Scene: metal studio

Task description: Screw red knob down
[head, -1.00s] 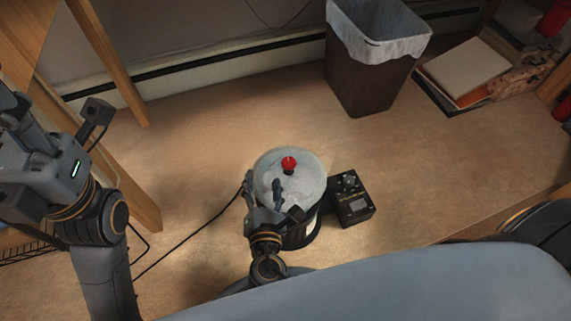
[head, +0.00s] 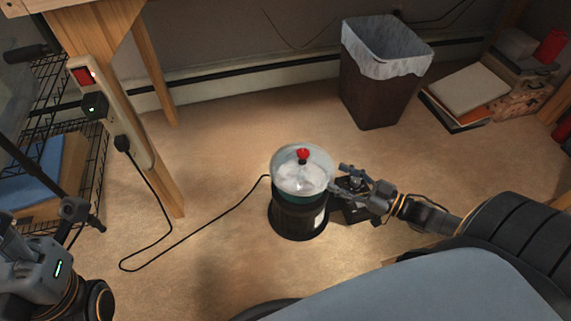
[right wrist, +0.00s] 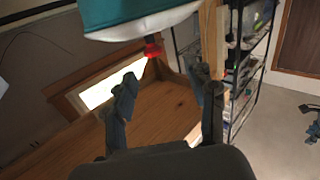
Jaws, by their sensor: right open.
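The red knob (head: 303,156) stands upright on the pale, shiny round top (head: 290,178) of a dark cylindrical device (head: 293,222) on the floor. My right gripper (head: 340,179) is open and empty at the right of the top, its fingers pointing left toward it. The fingers are apart from the knob. In the right wrist view the scene is upside down: the knob (right wrist: 152,50) hangs below the pale top and teal band, beyond the open fingertips. My left gripper (head: 30,255) is partly in view at the lower left; its fingers cannot be made out.
A black box (head: 350,211) stands close beside the device, partly behind my right gripper. A cable runs left to a power strip (head: 110,110) on a wooden leg. A lined bin (head: 372,95) and books (head: 468,88) stand behind.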

